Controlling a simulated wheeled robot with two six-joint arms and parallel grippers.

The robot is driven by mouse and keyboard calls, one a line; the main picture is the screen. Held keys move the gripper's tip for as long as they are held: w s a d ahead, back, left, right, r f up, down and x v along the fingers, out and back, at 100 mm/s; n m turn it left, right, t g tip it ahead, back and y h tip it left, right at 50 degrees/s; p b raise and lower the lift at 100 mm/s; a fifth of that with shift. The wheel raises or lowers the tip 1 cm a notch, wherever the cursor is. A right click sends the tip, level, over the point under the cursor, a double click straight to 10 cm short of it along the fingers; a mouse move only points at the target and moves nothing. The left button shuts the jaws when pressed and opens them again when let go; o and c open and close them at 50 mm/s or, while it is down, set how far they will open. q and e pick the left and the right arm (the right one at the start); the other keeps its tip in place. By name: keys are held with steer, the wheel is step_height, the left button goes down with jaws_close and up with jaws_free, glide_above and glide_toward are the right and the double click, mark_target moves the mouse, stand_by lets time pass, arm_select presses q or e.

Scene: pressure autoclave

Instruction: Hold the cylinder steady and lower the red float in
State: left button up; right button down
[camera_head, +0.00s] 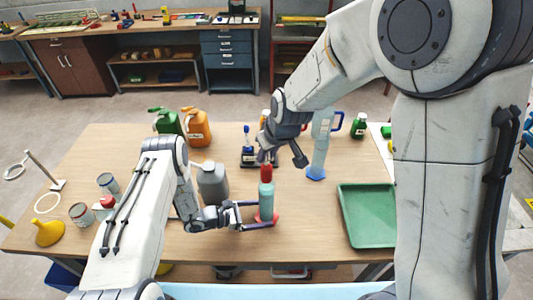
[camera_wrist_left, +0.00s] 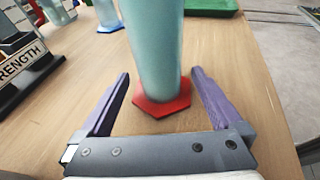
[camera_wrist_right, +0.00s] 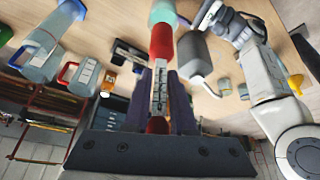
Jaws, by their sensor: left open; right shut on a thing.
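A teal cylinder (camera_head: 267,201) stands upright on a red hexagonal base at the table's front middle. In the left wrist view the cylinder (camera_wrist_left: 155,45) rises between the fingers of my left gripper (camera_wrist_left: 160,76), which is open with a gap on both sides, low by the red base (camera_wrist_left: 163,101). My right gripper (camera_wrist_right: 160,72) is shut on the pale marked stem (camera_wrist_right: 159,90) of the red float (camera_wrist_right: 162,40). In the head view the float (camera_head: 266,173) hangs upright in line with the cylinder's mouth; I cannot tell whether its lower end is inside.
A grey jug (camera_head: 213,184) stands close left of the cylinder. A green tray (camera_head: 367,216) lies at right. Green and orange cans (camera_head: 197,128) stand at the back. Table between cylinder and tray is clear.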

arm_select(q)
steer(key=shift+w+d+f, duration=0.1)
steer(key=shift+d+f, duration=0.05)
steer(key=shift+d, duration=0.25)
steer(key=c, duration=1.1)
arm_select(e)
steer(key=c, duration=0.7)
jaws_free()
